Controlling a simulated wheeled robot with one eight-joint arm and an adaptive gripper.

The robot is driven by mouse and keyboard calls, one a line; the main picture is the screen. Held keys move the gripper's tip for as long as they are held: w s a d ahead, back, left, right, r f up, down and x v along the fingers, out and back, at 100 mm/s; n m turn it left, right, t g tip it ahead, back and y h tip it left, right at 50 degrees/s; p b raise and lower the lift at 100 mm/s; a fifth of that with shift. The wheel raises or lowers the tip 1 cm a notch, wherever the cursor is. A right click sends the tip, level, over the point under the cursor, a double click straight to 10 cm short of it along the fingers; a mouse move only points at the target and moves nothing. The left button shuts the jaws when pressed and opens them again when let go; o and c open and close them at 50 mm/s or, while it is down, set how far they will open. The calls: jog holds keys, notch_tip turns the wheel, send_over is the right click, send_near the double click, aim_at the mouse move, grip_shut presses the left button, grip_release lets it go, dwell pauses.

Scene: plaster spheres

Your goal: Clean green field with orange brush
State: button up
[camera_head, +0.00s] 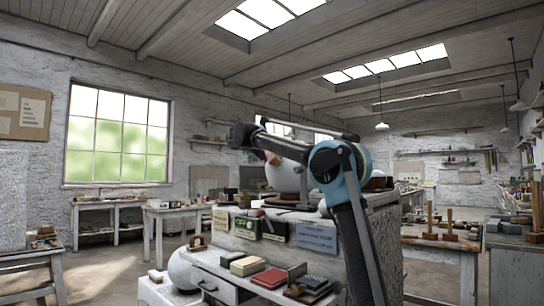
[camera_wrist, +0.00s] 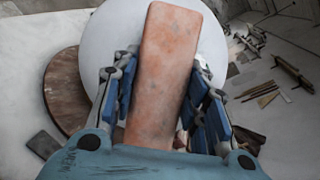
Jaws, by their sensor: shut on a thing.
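An orange brush (camera_wrist: 163,70) with a worn, pinkish long back fills the middle of the wrist view. My gripper (camera_wrist: 160,95) is shut on it, with blue-padded fingers on both sides. Behind the brush is a large pale sphere (camera_wrist: 112,40), partly hidden by the brush and fingers. In the head view my arm reaches over the workbench, and the sphere (camera_head: 284,178) stands under and behind it. A small orange patch of the brush (camera_head: 272,158) shows by the sphere's top left. Whether the brush touches the sphere cannot be told. I see no green field on the sphere's visible surface.
A round brown wooden disc (camera_wrist: 68,88) lies left of the sphere. Thin tools (camera_wrist: 262,92) lie to the right. In the head view, a red book (camera_head: 270,278) and dark boxes lie on the lower front shelf. Cards, one green (camera_head: 247,227), hang on the bench's front.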

jog(key=shift+s+d+f, duration=0.1)
jog(key=shift+s+f, duration=0.1)
jog(key=shift+s, duration=0.05)
jog(key=shift+w+r, duration=0.1)
jog(key=shift+w, duration=0.05)
jog(key=shift+w+a+r, duration=0.35)
jog(key=shift+w+r, duration=0.3)
jog(key=shift+w, duration=0.1)
jog(key=shift+w+a+r, duration=0.3)
jog(key=shift+w+r, duration=0.35)
jog(key=shift+w, duration=0.05)
jog(key=shift+s, duration=0.1)
jog(key=shift+s+a+f, duration=0.1)
jog(key=shift+s+f, duration=0.1)
jog(key=shift+s, duration=0.4)
jog(key=shift+s+f, duration=0.2)
jog(key=shift+s, duration=0.35)
jog(key=shift+a, duration=0.1)
jog(key=shift+s+a+r, duration=0.6)
jog(key=shift+s+a, duration=0.1)
jog(key=shift+s, duration=0.1)
